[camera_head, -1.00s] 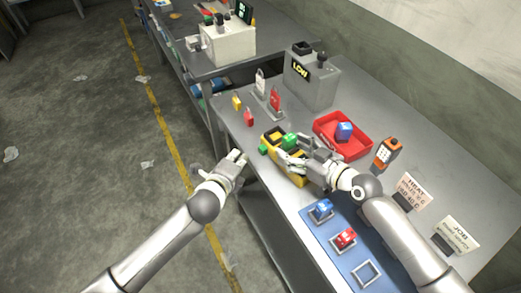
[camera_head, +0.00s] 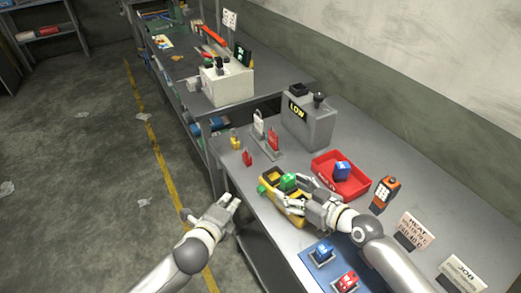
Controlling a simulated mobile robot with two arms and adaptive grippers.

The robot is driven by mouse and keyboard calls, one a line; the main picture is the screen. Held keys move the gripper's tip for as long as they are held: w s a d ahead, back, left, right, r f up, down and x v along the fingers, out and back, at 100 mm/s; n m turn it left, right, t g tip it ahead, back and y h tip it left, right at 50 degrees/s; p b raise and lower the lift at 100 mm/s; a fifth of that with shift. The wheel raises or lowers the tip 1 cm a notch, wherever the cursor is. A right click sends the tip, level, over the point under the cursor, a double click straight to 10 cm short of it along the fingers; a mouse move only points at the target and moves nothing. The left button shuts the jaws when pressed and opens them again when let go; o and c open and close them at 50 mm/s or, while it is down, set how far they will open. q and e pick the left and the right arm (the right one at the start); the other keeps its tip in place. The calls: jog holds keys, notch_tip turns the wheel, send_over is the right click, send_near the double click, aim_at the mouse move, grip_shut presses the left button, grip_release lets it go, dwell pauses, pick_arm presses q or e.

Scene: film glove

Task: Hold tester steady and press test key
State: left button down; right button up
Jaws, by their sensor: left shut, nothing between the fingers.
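A yellow block-like unit (camera_head: 295,216) with dark recesses and green parts (camera_head: 288,181) lies on the bench. I cannot tell whether it is the tester, and I make out no marked test key. My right gripper (camera_head: 294,190) is at the unit's right side, its fingers over or against it; their closure is unclear. My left gripper (camera_head: 235,201) is shut and empty, just off the bench's left edge, apart from the unit. A grey box (camera_head: 309,122) with a "LOW" display stands behind. An orange and black handheld device (camera_head: 385,193) stands at the right.
A red tray (camera_head: 359,190) holds a blue block. A blue mat (camera_head: 318,274) carries blue and red blocks in front. Two signs (camera_head: 415,231) stand at the right. Padlock-like red and white items (camera_head: 265,132) stand near the left edge.

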jog(key=o, duration=0.4)
